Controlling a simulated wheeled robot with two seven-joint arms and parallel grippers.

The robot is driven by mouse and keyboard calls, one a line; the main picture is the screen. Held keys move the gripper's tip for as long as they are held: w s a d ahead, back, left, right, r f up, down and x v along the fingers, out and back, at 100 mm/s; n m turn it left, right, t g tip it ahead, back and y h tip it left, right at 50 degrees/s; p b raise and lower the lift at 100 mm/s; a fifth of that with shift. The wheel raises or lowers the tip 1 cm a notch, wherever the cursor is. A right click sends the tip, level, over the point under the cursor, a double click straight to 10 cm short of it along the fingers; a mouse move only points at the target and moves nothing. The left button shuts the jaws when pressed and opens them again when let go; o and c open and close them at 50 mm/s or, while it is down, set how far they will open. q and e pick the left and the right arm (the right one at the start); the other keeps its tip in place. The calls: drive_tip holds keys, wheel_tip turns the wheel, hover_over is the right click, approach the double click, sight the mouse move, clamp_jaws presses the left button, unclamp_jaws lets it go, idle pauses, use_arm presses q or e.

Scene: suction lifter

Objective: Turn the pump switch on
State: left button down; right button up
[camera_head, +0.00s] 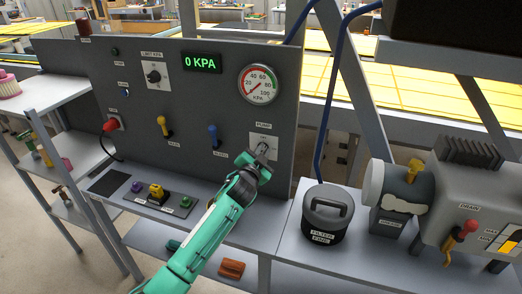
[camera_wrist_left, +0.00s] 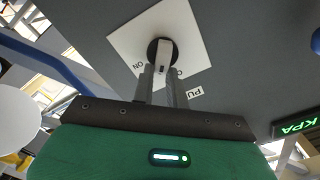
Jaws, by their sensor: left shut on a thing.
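The pump switch (camera_head: 262,147) sits on a white plate at the lower right of the grey panel (camera_head: 205,110), under a PUMP label. In the left wrist view the switch (camera_wrist_left: 163,50) is a grey lever on a black round base, with ON and another partly hidden mark printed beside it. My left gripper (camera_head: 258,158) reaches the plate from below, and in the left wrist view its fingers (camera_wrist_left: 163,78) are closed around the lever's end. The green display (camera_head: 201,63) reads 0 KPA. My right gripper is in neither view.
A round gauge (camera_head: 259,84), a limit knob (camera_head: 154,76), a yellow lever (camera_head: 163,126) and a blue lever (camera_head: 214,137) are on the panel. A black filter pot (camera_head: 327,212) and a grey pump unit (camera_head: 470,200) stand to the right. A button box (camera_head: 159,199) lies on the shelf.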

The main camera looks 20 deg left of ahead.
use_arm(q)
drive_tip(key=m, duration=0.3)
drive_tip(key=shift+d+f, duration=0.15)
drive_tip(key=m, duration=0.2)
drive_tip(key=shift+d+f+m+p, duration=0.1)
drive_tip(key=shift+f+m+p, duration=0.1)
drive_tip(key=shift+m+p, duration=0.15)
drive_tip(key=shift+d+f+m+p, duration=0.1)
drive_tip(key=shift+f+m+p, duration=0.1)
drive_tip(key=shift+m, duration=0.9)
drive_tip(key=shift+f+m+p, duration=0.15)
drive_tip(key=shift+f+m, duration=0.05)
drive_tip(key=shift+m, duration=0.85)
drive_tip(key=c, duration=1.4)
unclamp_jaws()
